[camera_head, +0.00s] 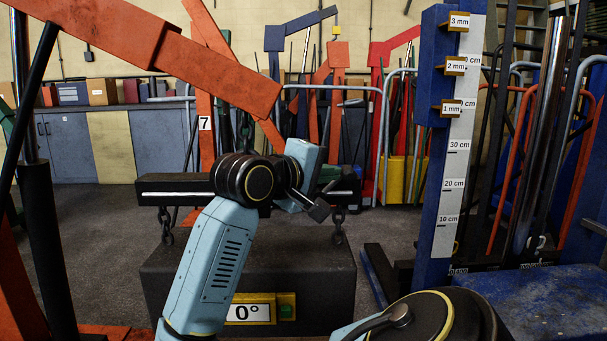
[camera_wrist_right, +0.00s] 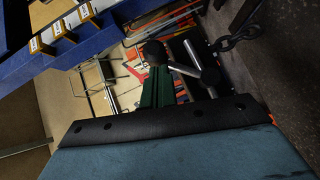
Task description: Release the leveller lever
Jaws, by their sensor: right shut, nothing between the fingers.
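The load leveller (camera_head: 172,188) is a dark bar with a bright rod along it, hung under the orange crane boom (camera_head: 225,75). Near its right end I see the lever (camera_head: 318,209), a bright rod with a dark block at its end. In the right wrist view the lever (camera_wrist_right: 209,74) shows as bright rods at a dark block, with a black ball knob (camera_wrist_right: 155,52). My right gripper (camera_head: 290,204) is at the lever, shut and empty; its fingertips are mostly hidden, and I cannot tell whether it touches. My left gripper is not in view.
Chains (camera_head: 337,226) join the leveller to a dark block (camera_head: 320,268) with a yellow-framed 0° sign (camera_head: 244,313). A blue post (camera_head: 433,170) with a centimetre scale (camera_head: 457,150) stands at right. Grey floor (camera_head: 90,215) is clear at left.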

